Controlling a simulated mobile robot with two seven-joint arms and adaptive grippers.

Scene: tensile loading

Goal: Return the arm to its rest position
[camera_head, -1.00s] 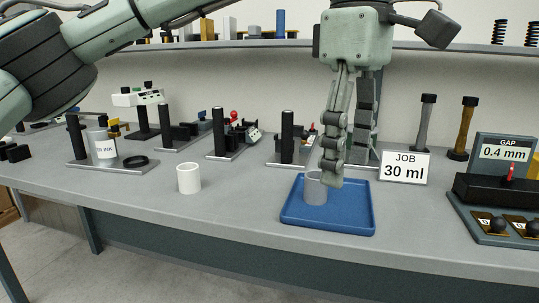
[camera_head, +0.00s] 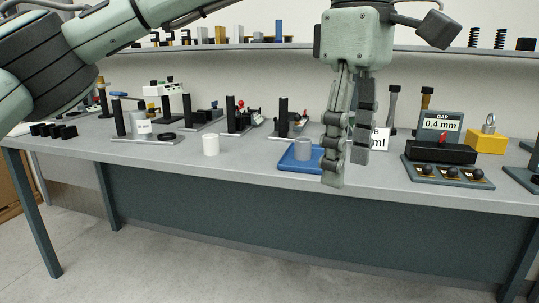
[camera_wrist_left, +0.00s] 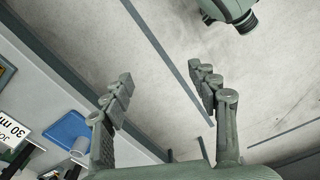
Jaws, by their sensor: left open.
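My left gripper (camera_head: 347,160) hangs fingers-down from the arm that comes in from the upper left of the head view. It is open and empty, in front of the bench's front edge. In the left wrist view its two fingers (camera_wrist_left: 165,95) are spread, with floor showing between them. The fingers hide the tray's right part. The tray also shows in the left wrist view (camera_wrist_left: 62,128). My right gripper is not in view.
A white cup (camera_head: 210,145) stands left of the tray on the bench (camera_head: 240,165). The JOB card (camera_head: 379,138) is partly hidden by the fingers. A gap gauge block (camera_head: 440,152) and a yellow padlock block (camera_head: 487,142) are at the right. Open floor (camera_head: 150,255) lies in front.

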